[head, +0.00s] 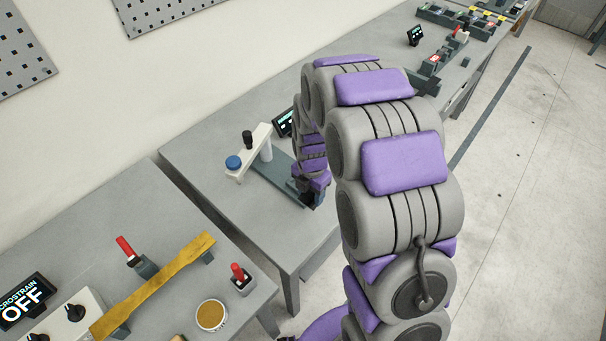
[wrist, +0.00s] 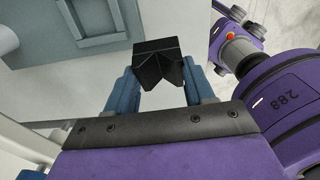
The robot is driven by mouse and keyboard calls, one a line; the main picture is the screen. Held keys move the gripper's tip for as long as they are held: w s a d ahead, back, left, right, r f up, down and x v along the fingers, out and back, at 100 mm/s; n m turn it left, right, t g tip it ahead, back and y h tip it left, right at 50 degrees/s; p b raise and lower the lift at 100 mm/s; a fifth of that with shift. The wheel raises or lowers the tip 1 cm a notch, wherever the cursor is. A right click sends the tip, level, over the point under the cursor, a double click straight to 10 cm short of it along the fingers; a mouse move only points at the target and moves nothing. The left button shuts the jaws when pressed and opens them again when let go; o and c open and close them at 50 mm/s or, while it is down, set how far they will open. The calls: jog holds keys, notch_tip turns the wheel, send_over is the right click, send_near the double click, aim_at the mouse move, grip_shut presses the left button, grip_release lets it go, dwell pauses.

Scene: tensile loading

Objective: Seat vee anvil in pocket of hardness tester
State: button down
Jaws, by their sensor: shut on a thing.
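My gripper (wrist: 163,80) has two blue fingers shut on the black vee anvil (wrist: 160,53), whose V notch shows in the wrist view. The anvil is held at the fingertips, apart from the blue-grey surface at upper left. A raised rectangular frame (wrist: 100,35) on that surface looks like the pocket; it lies left of and above the anvil in the wrist view. In the head view the hardness tester (head: 262,140) has a white upper part and blue-grey base (head: 272,172). My gripper (head: 312,197) is over the base's near right end; the anvil cannot be made out there.
A small dark display (head: 284,122) stands behind the tester. The grey table (head: 205,140) is clear left of it. A nearer table holds a yellow bar (head: 160,278), red-handled tools (head: 127,248) and a tan-filled cup (head: 211,315). More fixtures (head: 432,65) stand on the far bench.

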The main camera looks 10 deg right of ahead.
jog(key=w, duration=0.3)
jog(key=w+b, duration=0.1)
jog(key=w, duration=0.2)
jog(key=w+f, duration=0.1)
jog(key=w, duration=0.3)
jog(key=shift+w+f+b, duration=0.15)
jog(key=shift+f+b, duration=0.3)
jog(key=shift+f, duration=1.1)
jog(key=shift+f, duration=0.2)
jog(key=shift+c, duration=2.2)
grip_release()
jog(key=shift+f+b, duration=0.1)
jog(key=shift+b, duration=0.2)
